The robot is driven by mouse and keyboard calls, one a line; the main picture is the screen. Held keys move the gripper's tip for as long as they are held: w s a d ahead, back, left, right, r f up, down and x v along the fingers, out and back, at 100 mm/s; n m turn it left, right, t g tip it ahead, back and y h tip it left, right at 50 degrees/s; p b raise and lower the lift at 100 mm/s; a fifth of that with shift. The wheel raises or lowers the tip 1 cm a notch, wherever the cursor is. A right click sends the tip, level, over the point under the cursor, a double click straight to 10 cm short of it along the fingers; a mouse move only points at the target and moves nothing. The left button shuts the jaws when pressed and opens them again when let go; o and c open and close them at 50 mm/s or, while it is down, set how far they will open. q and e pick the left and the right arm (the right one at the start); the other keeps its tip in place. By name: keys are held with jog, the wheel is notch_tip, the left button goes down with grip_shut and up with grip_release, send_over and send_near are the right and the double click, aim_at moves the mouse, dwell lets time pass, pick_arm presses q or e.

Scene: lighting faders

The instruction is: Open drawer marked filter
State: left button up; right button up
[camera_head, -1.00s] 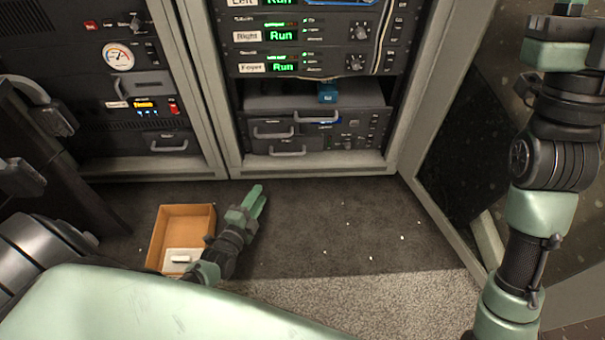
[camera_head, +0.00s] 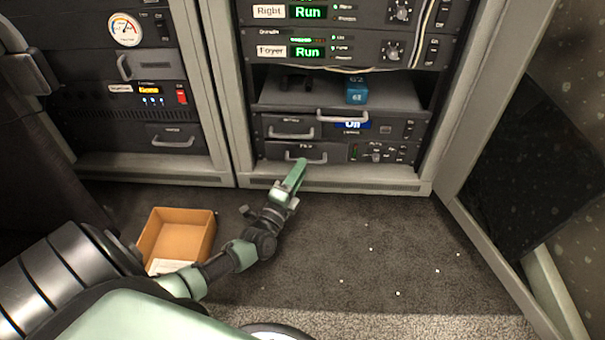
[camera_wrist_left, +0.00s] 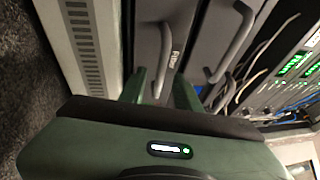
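The drawer labelled Filter (camera_head: 278,152) is the low dark drawer in the right rack, and it is closed. Its grey bar handle (camera_head: 306,160) runs across the front. My left gripper (camera_head: 298,168) reaches up to this handle from below. In the left wrist view the Filter drawer (camera_wrist_left: 178,35) appears turned on its side, with its handle (camera_wrist_left: 165,52) lying between the fingers of my left gripper (camera_wrist_left: 160,88). The two green fingers are apart, one on each side of the handle. Whether either finger touches it cannot be told. My right gripper is not in view.
Another handled drawer (camera_head: 288,128) sits just above, below a shelf with a blue block (camera_head: 356,91). The open rack door (camera_head: 500,190) stands at the right. An orange-brown box (camera_head: 180,236) is on the floor. The carpet right of my arm is mostly clear.

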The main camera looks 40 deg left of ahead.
pick_arm(q)
jog(key=shift+b+x, duration=0.3)
jog(key=shift+x, duration=0.6)
grip_shut()
dwell(0.8)
